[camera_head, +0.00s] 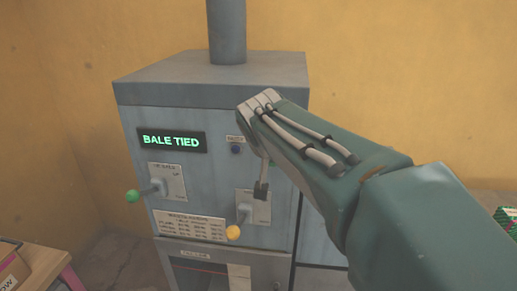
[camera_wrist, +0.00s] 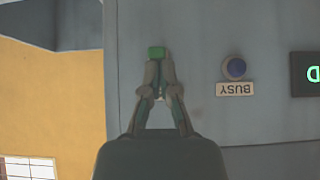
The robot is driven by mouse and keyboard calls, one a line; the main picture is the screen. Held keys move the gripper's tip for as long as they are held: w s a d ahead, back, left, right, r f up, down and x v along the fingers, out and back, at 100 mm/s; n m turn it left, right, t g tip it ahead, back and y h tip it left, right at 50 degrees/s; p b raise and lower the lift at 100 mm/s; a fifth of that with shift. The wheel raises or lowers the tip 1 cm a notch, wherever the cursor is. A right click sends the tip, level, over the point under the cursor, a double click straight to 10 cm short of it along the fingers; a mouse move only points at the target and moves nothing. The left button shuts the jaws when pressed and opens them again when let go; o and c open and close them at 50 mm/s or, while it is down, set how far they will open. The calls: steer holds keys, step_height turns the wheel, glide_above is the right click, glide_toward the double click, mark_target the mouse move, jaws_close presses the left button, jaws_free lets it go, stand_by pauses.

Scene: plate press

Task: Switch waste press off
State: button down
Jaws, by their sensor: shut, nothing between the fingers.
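The waste press (camera_head: 210,120) is a grey cabinet with a green-lit "BALE TIED" display (camera_head: 171,141). A lever with a green knob (camera_head: 131,196) is on the left of its front. A lever with a yellow-orange knob (camera_head: 233,232) is lower right. My gripper (camera_head: 261,190) reaches down in front of the right part of the front, above and right of the yellow-orange knob. In the wrist view my gripper (camera_wrist: 160,92) is shut and empty, and a small green block (camera_wrist: 156,53) shows at its tips. I cannot tell what that block belongs to.
A printed notice (camera_head: 190,226) is between the levers. A table edge (camera_head: 45,265) is lower left.

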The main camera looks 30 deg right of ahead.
steer(key=shift+s+a+f, duration=0.15)
steer(key=shift+s+f, duration=0.05)
steer(key=shift+f, duration=0.25)
steer(key=shift+s+a+f, duration=0.1)
steer(key=shift+s+f, duration=0.05)
steer(key=shift+f, duration=0.25)
steer(key=shift+r, duration=0.15)
steer(key=shift+r, duration=0.65)
steer(key=shift+r, duration=0.1)
